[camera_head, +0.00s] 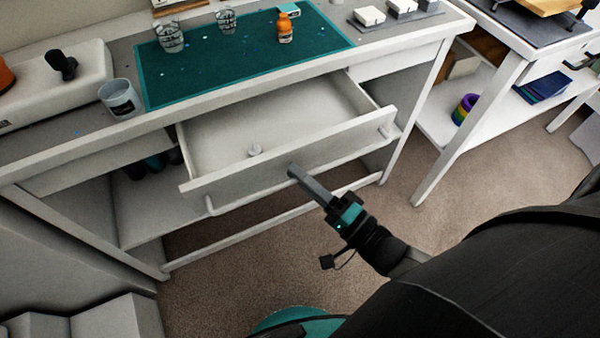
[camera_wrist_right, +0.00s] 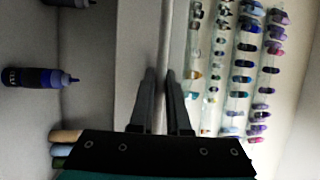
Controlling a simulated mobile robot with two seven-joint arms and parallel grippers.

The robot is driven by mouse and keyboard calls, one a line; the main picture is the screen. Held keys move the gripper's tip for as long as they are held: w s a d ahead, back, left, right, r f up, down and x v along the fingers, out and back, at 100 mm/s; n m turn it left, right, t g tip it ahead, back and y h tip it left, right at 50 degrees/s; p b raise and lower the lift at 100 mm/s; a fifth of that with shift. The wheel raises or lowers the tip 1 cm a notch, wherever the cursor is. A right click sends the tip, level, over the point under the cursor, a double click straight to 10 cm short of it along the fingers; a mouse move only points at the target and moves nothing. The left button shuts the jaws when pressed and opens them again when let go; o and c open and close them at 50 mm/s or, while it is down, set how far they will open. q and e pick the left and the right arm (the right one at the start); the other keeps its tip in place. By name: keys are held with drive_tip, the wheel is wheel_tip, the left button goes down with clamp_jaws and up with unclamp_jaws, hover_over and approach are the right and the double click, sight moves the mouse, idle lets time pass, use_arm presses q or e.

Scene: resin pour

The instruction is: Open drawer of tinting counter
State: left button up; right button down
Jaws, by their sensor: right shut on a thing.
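The tinting counter (camera_head: 70,148) is a white bench with a teal mat on top. A pale bar handle runs along the drawer front. My right gripper (camera_head: 295,172) is at the middle of the drawer front, its fingers shut on the handle. In the right wrist view the fingers (camera_wrist_right: 160,75) close around the upright-looking handle bar (camera_wrist_right: 165,40) beside the drawer front (camera_wrist_right: 138,60). My left gripper is not in view.
On the counter stand a grey cup (camera_head: 120,98), glass cups (camera_head: 169,38) and an orange bottle (camera_head: 285,27). A second white table (camera_head: 440,165) stands at the right. The carpet (camera_head: 225,275) before the drawer is clear. The wrist view shows rows of small bottles (camera_wrist_right: 242,65).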

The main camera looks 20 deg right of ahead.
drive_tip(key=c, duration=1.2)
unclamp_jaws()
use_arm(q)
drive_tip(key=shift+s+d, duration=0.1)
use_arm(e)
drive_tip(key=shift+o, duration=0.2)
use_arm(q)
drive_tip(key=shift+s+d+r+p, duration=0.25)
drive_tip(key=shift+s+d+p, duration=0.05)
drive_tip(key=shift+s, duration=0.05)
use_arm(e)
drive_tip(key=v, duration=1.5)
drive_tip(key=shift+s, duration=0.1)
